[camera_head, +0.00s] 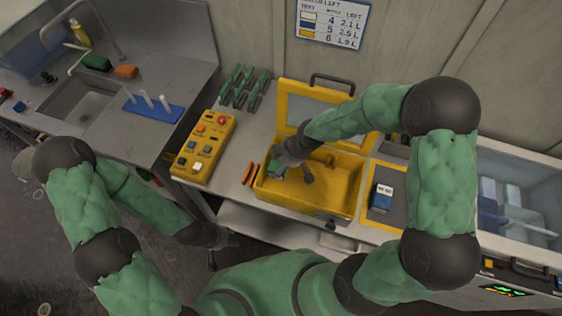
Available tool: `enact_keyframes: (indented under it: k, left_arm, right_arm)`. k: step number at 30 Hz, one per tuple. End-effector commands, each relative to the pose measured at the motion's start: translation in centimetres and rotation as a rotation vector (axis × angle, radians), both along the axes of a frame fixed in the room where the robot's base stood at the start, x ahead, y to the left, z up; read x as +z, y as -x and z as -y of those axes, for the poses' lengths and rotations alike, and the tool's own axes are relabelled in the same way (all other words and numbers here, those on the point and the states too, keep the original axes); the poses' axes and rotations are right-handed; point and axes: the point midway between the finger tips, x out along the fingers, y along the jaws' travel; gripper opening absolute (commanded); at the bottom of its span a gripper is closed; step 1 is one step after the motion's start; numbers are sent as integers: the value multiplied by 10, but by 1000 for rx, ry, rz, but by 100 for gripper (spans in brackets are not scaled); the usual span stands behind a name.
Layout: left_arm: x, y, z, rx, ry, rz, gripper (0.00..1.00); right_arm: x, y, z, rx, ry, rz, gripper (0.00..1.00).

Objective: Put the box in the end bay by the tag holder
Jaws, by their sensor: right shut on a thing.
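An open yellow case (338,206) stands on the bench in the middle, its lid raised at the back. My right gripper (292,172) reaches down into its left part. Whether the box touches the case floor cannot be told. I cannot clearly make out a tag holder. Another small box (382,198), blue and white, stands on a yellow-edged dark pad right of the case. My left gripper (222,238) hangs low, beside the bench front; its fingers are too dark to read.
A yellow button panel (204,147) lies left of the case, with several green-handled tools (243,88) behind it. Two orange-red sticks (251,174) lie beside the case. A clear-lidded container (518,205) stands at right, a sink (80,101) at far left.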

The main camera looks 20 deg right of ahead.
Motion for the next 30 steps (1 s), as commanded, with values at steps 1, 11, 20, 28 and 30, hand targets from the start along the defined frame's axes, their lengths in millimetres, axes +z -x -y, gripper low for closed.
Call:
enact_keyframes:
  k: [1,11,20,28,30]
  left_arm:
    - [-7,0,0,0,0,0,40]
    - [-31,0,0,0,0,0,40]
    - [-46,0,0,0,0,0,40]
    - [-46,0,0,0,0,0,40]
    - [-45,0,0,0,0,0,40]
  right_arm:
    - [-8,0,0,0,0,0,40]
    - [-36,0,0,0,0,0,40]
    - [-53,0,0,0,0,0,40]
    - [-53,0,0,0,1,1,40]
    - [-53,0,0,0,1,1,84]
